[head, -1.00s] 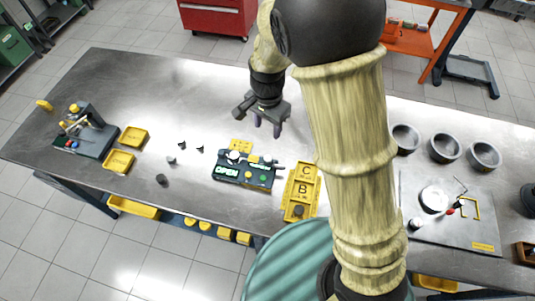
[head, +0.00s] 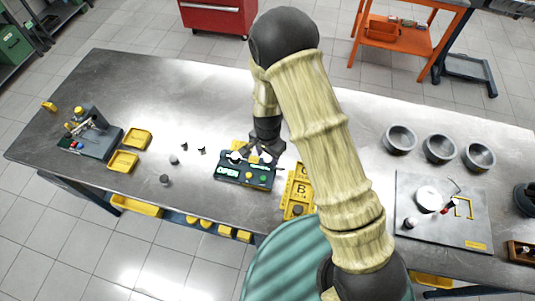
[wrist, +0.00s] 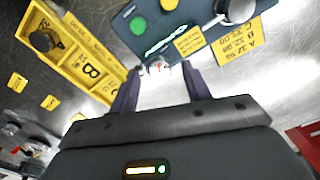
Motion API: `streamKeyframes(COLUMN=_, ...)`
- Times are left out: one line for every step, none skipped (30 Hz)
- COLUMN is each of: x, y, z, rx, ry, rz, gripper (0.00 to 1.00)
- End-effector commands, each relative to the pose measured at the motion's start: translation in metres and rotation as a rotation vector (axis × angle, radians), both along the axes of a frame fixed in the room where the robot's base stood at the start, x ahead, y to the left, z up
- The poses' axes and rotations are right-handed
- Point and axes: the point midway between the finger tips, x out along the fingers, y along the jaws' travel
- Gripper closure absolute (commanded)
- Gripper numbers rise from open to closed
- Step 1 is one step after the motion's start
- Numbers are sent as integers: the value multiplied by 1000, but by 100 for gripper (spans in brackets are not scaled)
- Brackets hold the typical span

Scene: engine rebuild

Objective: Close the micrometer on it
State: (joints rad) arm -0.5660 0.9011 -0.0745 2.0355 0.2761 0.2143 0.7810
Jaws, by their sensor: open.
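The micrometer station (head: 243,174) is a dark teal box on the bench with a lit "OPEN" display. In the wrist view its near side (wrist: 150,32) shows a green button (wrist: 138,26), a yellow button (wrist: 169,4) and lit green lettering. A round silver part (wrist: 238,10) sits at its upper edge; I cannot tell whether it is the measured piece or a knob. My gripper (head: 264,152) is above the station's right end.
A yellow lettered tray (head: 299,190) stands just right of the station; a dark round part (wrist: 42,41) sits in one compartment. A yellow card with figures (wrist: 240,42) lies beside the station. Small dark parts (head: 174,160) lie to the left. Grey bowls (head: 400,138) stand right.

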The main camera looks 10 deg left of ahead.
Motion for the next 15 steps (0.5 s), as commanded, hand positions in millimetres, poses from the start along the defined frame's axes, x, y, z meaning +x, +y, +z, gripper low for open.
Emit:
streamKeyframes(x=-1, y=0, z=-4, rx=-1, ry=3, rz=0, gripper=52)
streamKeyframes(x=-1, y=0, z=-6, rx=-1, ry=3, rz=0, gripper=52)
streamKeyframes(x=0, y=0, z=-8, rx=0, ry=1, rz=0, gripper=52)
streamKeyframes(x=0, y=0, z=-9, rx=1, ry=1, rz=0, gripper=52)
streamKeyframes(x=0, y=0, z=-10, rx=1, ry=1, rz=0, gripper=52)
streamKeyframes(x=0, y=0, z=-11, rx=0, ry=0, rz=0, gripper=52)
streamKeyframes(x=0, y=0, z=-11, rx=1, ry=-1, rz=0, gripper=52)
streamKeyframes(x=0, y=0, z=-11, rx=1, ry=-1, rz=0, gripper=52)
streamKeyframes(x=0, y=0, z=-11, rx=1, ry=-1, rz=0, gripper=52)
streamKeyframes(x=0, y=0, z=-11, rx=1, ry=-1, rz=0, gripper=52)
streamKeyframes(x=0, y=0, z=-11, rx=1, ry=-1, rz=0, gripper=52)
streamKeyframes(x=0, y=0, z=-11, rx=1, ry=-1, rz=0, gripper=52)
streamKeyframes(x=0, y=0, z=-11, rx=1, ry=-1, rz=0, gripper=52)
streamKeyframes(x=0, y=0, z=-11, rx=1, ry=-1, rz=0, gripper=58)
streamKeyframes(x=0, y=0, z=-11, rx=1, ry=-1, rz=0, gripper=66)
